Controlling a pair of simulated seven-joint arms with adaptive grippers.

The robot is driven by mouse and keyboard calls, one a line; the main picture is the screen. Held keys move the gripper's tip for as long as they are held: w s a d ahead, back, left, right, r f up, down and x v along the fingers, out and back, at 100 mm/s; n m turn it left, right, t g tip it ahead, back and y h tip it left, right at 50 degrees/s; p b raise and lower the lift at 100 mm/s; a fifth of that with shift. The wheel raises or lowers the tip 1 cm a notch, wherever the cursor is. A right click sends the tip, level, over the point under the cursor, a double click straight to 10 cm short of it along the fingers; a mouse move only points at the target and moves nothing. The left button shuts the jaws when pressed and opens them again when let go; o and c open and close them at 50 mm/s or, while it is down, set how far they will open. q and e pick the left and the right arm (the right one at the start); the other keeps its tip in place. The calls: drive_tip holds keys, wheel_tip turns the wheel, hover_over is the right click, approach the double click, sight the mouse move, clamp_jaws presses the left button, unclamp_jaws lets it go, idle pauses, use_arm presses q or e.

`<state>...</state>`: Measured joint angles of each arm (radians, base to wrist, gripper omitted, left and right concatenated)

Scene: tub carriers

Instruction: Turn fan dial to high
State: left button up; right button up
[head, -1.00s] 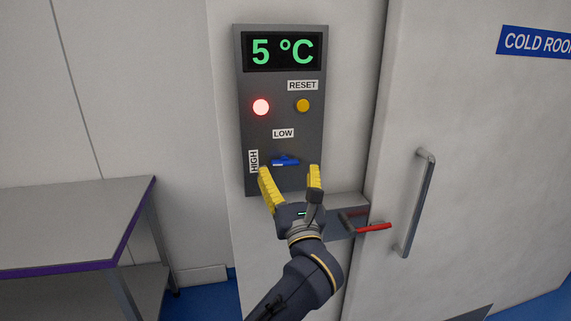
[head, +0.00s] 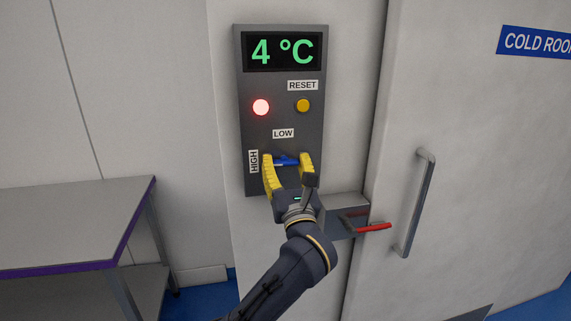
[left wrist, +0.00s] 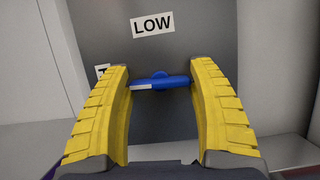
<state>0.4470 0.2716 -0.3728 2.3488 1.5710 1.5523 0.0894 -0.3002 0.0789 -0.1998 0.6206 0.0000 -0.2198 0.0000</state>
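The blue fan dial (head: 286,161) is on the grey control panel (head: 284,122), below the LOW label (head: 283,133) and right of the HIGH label (head: 253,161). Its bar lies about level, with a white mark on its left end. My left gripper (head: 287,159) has its yellow fingers either side of the dial. In the left wrist view the dial (left wrist: 161,81) sits between the two open fingertips (left wrist: 160,70); the bar's ends come close to both fingers, and I cannot tell if they touch. My right gripper is out of view.
The display (head: 284,51) reads 4 °C. A lit red lamp (head: 261,107) and a yellow RESET button (head: 303,105) are above the dial. A red-handled lever (head: 372,227) and the cold room door handle (head: 416,203) are at right. A table (head: 70,222) stands at left.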

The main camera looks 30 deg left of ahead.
use_arm(q)
drive_tip(key=c, duration=0.7)
drive_tip(key=shift+c, duration=0.2)
drive_tip(key=shift+n, duration=0.6)
drive_tip(key=o, duration=1.4)
drive_tip(key=shift+c, duration=0.2)
drive_tip(key=v, duration=1.2)
drive_tip(key=shift+d+r, duration=0.1)
